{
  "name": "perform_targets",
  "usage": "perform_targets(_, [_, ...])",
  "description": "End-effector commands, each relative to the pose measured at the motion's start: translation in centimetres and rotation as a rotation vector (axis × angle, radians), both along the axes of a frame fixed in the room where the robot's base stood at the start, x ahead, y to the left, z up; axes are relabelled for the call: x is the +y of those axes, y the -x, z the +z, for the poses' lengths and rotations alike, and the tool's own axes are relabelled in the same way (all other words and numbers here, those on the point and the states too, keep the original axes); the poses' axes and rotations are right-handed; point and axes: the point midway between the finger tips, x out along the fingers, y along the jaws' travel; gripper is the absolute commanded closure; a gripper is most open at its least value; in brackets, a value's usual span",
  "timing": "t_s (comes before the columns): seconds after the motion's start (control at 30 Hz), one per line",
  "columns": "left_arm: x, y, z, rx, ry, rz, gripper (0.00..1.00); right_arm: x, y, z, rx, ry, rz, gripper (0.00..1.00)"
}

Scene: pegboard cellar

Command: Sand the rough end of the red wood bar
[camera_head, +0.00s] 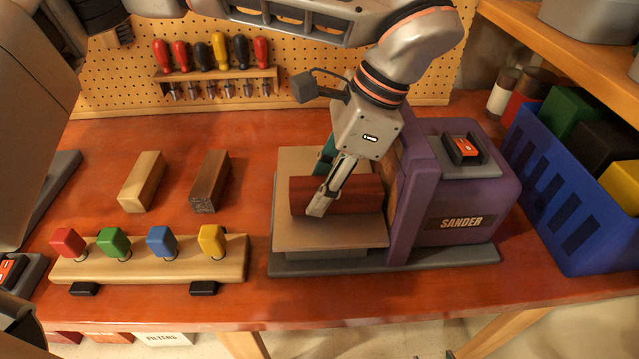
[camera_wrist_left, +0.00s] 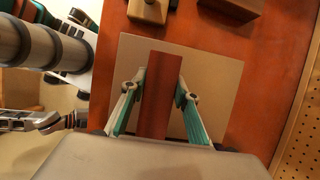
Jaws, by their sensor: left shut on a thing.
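The red wood bar (camera_head: 358,194) lies across the tan work plate (camera_head: 300,236) of the purple sander (camera_head: 465,200). Its right end is close to the sander's disc face; I cannot tell if they touch. My left gripper (camera_head: 324,200) comes down from above, its fingers shut on the bar's two sides. The left wrist view shows the bar (camera_wrist_left: 162,85) between the fingers (camera_wrist_left: 160,92), its free end pointing away from the sander. The end at the disc is hidden there. A red switch (camera_head: 463,149) sits on top of the sander. My right gripper does not show clearly.
A light wood block (camera_head: 141,182) and a brown block (camera_head: 210,182) lie left of the sander. A peg board (camera_head: 150,272) with coloured knobs stands in front of them. A blue crate (camera_head: 570,200) stands right. Screwdrivers (camera_head: 220,52) hang behind.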

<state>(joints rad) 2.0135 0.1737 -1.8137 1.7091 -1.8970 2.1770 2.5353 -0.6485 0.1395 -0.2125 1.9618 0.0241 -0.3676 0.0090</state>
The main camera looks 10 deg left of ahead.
Motion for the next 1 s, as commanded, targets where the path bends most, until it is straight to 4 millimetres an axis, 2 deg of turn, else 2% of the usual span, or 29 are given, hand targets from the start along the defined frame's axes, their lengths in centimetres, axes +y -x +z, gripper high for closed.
perform_targets(1.0, [-0.32, 0.74, -0.01, 0.001, 0.0, -0.004, 0.96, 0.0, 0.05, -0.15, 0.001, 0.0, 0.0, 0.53])
